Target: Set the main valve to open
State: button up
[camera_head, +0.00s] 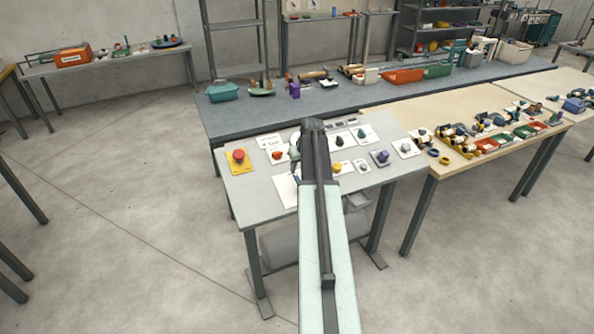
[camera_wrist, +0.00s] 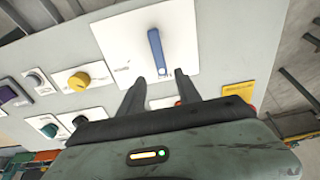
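The valve is a blue lever handle (camera_wrist: 155,50) on a large white plate (camera_wrist: 184,32) in the wrist view. The lever stands nearly upright in the picture, tilted slightly. Small lettering on the plate is too small to read. My gripper (camera_wrist: 160,78) is open, with its two dark fingers apart. The lever's lower end lies near the gap between the fingertips; I cannot tell whether it is between them or whether they touch.
The grey panel table (camera_head: 237,187) also holds a red button on a yellow plate (camera_head: 238,160), a red knob (camera_head: 277,155), a yellow knob (camera_head: 336,168), a purple knob (camera_head: 382,156) and several others. A wooden bench (camera_head: 445,190) with parts stands at right. Floor at left is clear.

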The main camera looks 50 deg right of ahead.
aim_at(296, 176)
jog(key=b+x, duration=0.7)
jog(key=x, duration=0.1)
jog(key=shift+a+f, duration=0.1)
grip_shut()
dwell(1.2)
